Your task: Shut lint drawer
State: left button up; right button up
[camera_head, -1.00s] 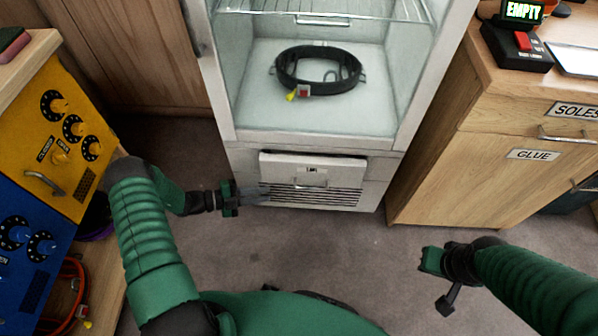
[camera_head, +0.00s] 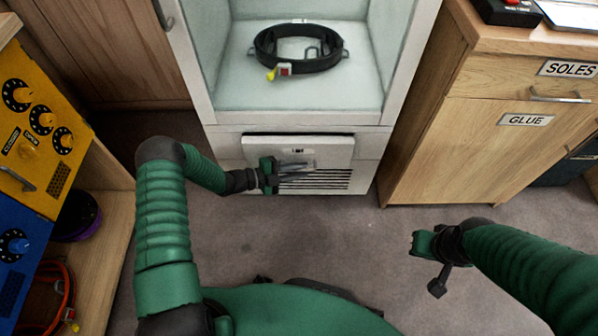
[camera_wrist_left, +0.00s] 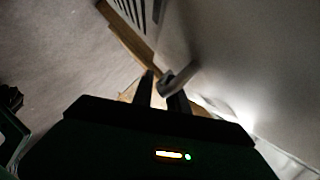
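The lint drawer (camera_head: 330,148) is the white front panel low on the white cabinet, above dark vent slots. It seems to stand slightly proud of the cabinet face. My left gripper (camera_head: 300,170) is in front of the drawer, over its handle area, and its fingers partly hide the handle. In the left wrist view, two dark fingers (camera_wrist_left: 160,92) show a gap between them. A grey handle piece (camera_wrist_left: 180,77) is close to the right finger; contact is unclear. My right gripper (camera_head: 420,245) hangs over the floor at the right, away from the drawer; its fingers are not clear.
A black ring-shaped strap (camera_head: 298,62) with a yellow-tipped buckle lies inside the open cabinet compartment above. A wooden cabinet (camera_head: 470,140) labelled GLUE and SOLES stands at the right. Yellow and blue knob panels (camera_head: 40,120) are at the left. The carpet in front is clear.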

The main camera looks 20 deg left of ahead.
pick_arm(q)
jog(key=shift+a, duration=0.1)
grip_shut()
jog(key=shift+s, duration=0.1)
dwell(1.1)
